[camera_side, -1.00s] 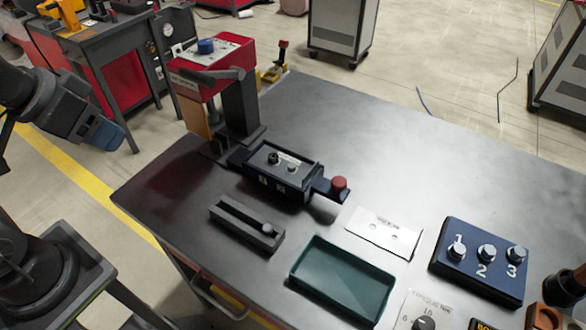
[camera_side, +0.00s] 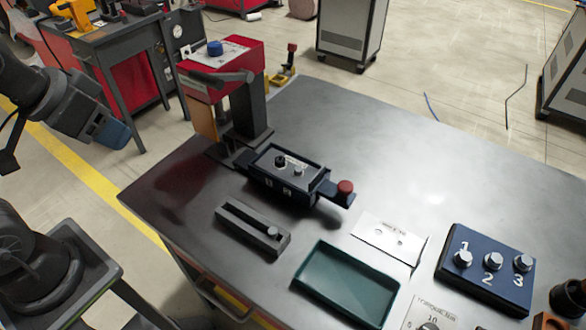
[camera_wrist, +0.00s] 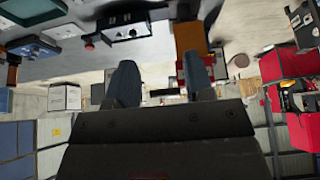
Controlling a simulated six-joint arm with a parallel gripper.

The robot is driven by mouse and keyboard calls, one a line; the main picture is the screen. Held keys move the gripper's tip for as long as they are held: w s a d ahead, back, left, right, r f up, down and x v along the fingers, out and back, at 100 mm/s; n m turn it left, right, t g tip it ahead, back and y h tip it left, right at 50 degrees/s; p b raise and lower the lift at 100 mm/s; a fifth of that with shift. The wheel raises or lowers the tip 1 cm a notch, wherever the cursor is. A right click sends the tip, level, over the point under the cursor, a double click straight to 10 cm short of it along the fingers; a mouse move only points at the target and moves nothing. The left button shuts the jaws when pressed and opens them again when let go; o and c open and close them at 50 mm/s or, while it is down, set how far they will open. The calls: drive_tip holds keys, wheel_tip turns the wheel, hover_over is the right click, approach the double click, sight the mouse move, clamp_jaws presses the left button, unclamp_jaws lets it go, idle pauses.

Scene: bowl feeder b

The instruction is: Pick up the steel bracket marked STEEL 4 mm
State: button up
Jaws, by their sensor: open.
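A flat pale metal plate (camera_side: 390,238) with two holes and small dark lettering lies on the dark bench, right of the middle in the side view. The lettering is too small to read, so I cannot confirm the STEEL 4 mm mark. My gripper (camera_side: 113,133) is at the far left, raised and off the bench edge, far from the plate. In the wrist view my gripper (camera_wrist: 160,78) has its two blue-grey fingers spread, with nothing between them.
A green tray (camera_side: 345,318) lies left of and in front of the plate. A blue block (camera_side: 487,296) with knobs numbered 1 to 3 is to its right. A slotted black fixture (camera_side: 252,229), a dark control box (camera_side: 318,186) and a red press (camera_side: 222,66) stand leftward.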

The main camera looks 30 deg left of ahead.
drive_tip(key=shift+c, duration=1.1)
